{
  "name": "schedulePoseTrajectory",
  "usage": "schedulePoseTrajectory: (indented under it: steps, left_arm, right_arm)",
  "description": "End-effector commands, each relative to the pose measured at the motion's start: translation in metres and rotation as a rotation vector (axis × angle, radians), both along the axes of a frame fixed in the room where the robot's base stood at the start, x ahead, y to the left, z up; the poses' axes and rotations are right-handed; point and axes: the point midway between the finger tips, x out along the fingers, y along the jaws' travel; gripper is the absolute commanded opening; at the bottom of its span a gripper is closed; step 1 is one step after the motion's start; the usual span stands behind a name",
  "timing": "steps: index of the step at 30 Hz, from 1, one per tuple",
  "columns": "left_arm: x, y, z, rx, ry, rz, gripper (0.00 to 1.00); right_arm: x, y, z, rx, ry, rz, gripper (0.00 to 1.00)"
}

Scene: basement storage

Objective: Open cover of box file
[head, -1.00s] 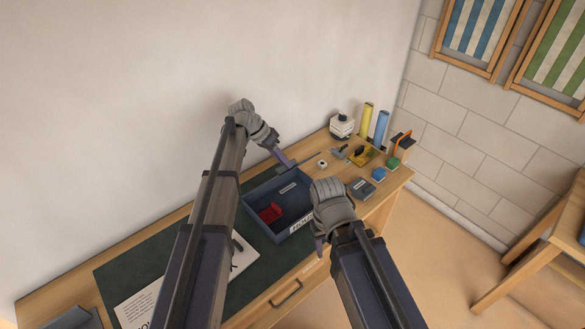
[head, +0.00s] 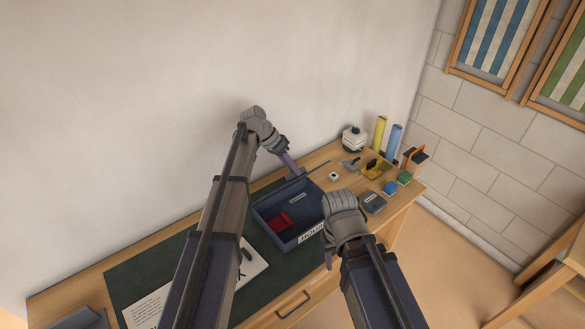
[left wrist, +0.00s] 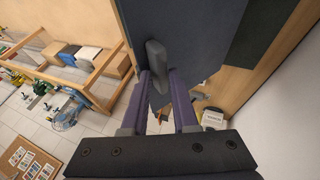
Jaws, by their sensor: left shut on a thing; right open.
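The box file (head: 262,226) is a dark blue box on the desk with its inside in view. A red item (head: 280,220) lies in it. Its cover stands up along the far side, seen nearly edge-on in the head view; in the left wrist view the cover (left wrist: 185,25) is a broad dark blue panel. My left gripper (head: 294,171) is at the cover's edge, shut on a grey tab (left wrist: 156,58) on it. My right gripper (head: 327,258) is open and empty, beside the front of the box; its hand hides the right front corner.
A dark green mat (head: 150,273) with a paper sheet (head: 150,306) lies to the left. The wall is close behind.

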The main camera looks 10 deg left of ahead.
Motion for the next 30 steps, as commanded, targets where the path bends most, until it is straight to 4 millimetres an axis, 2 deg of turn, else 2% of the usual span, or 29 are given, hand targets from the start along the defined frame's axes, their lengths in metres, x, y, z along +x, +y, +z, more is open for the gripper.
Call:
schedulePoseTrajectory:
  steps: [12, 13, 30]
  left_arm:
    - [0.0042, 0.0039, -0.0019, 0.01, -0.008, 0.006, 0.0]
    - [0.0042, 0.0039, -0.0019, 0.011, -0.007, 0.006, 0.28]
    - [0.0036, 0.0037, -0.0007, 0.009, -0.006, 0.005, 0.28]
  right_arm:
    - [0.0, 0.0, -0.0008, 0.0, 0.0, 0.0, 0.5]
    - [0.0, 0.0, -0.0008, 0.0, 0.0, 0.0, 0.5]
    - [0.0, 0.0, 0.0003, 0.0, 0.0, 0.0, 0.5]
